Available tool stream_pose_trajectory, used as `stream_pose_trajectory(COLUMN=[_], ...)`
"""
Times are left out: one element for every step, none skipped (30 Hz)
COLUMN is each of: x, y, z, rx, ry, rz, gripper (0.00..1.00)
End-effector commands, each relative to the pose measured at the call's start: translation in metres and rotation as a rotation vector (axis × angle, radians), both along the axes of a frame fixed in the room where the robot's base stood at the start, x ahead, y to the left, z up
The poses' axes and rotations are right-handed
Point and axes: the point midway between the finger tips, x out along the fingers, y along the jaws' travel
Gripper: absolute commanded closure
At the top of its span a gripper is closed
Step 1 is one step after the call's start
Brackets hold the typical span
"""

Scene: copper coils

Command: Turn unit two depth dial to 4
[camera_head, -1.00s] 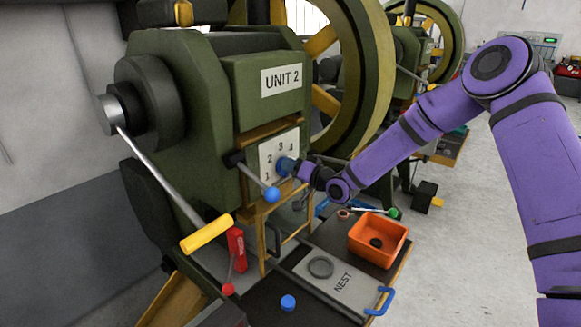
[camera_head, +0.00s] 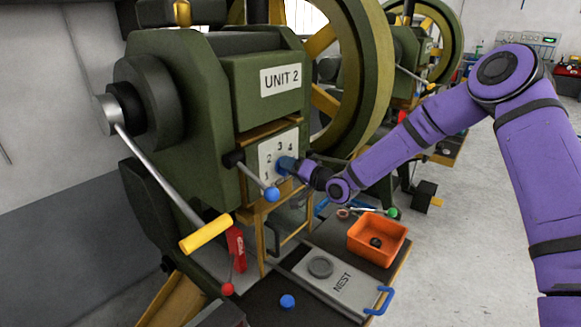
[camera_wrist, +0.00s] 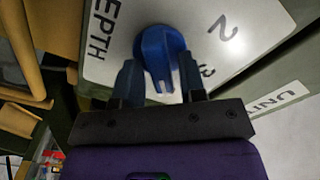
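The UNIT 2 press (camera_head: 190,75) is a green machine with a white dial plate (camera_head: 267,158) numbered 1 to 4. The depth dial is a blue knob that shows in the wrist view (camera_wrist: 158,45). A white mark on it faces down toward my gripper, past the 3; I cannot tell the exact number. My gripper (camera_wrist: 160,78) has one finger on each side of the knob, seemingly closed on it. In the head view, my gripper (camera_head: 287,166) is at the plate and largely covers the knob. The 4 is hidden in the wrist view.
A yellow-handled lever (camera_head: 206,233) is farther left. An orange bin (camera_head: 357,240) and a NEST plate (camera_head: 309,284) with a blue handle lie below. A large flywheel (camera_head: 379,85) stands behind.

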Motion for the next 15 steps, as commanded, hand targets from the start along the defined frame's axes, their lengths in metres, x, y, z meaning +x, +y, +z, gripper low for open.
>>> stream_pose_trajectory(x=[0.0, 0.0, 0.0, 0.0, 0.0, 0.0, 0.0, 0.0, 0.0, -0.001, -0.002, -0.003, -0.005, -0.007, -0.011], y=[0.0, 0.0, 0.0, 0.0, 0.0, 0.0, 0.0, 0.0, -0.001, -0.001, -0.003, -0.005, -0.008, -0.011, -0.016], z=[0.0, 0.0, 0.0, 0.001, 0.001, 0.001, 0.001, 0.001, 0.001, 0.001, 0.001, 0.001, 0.001, 0.001, 0.001], rx=[0.0, 0.001, 0.0, 0.0, 0.0, 0.0, 0.0, 0.0, 0.001, 0.001, 0.001, 0.001, 0.002, 0.0, 0.0], ry=[0.0, -0.001, -0.002, -0.002, -0.002, -0.002, -0.002, -0.002, -0.002, -0.002, -0.002, -0.002, -0.002, -0.002, -0.002], rz=[0.0, 0.0, 0.0, 0.0, 0.0, 0.0, 0.0, 0.0, -0.001, -0.001, -0.001, -0.001, -0.002, -0.002, -0.002], gripper=[0.55, 0.55, 0.55, 0.55, 0.55, 0.55, 0.55, 0.55, 0.55, 0.55, 0.55, 0.55, 0.55, 0.55, 0.55])
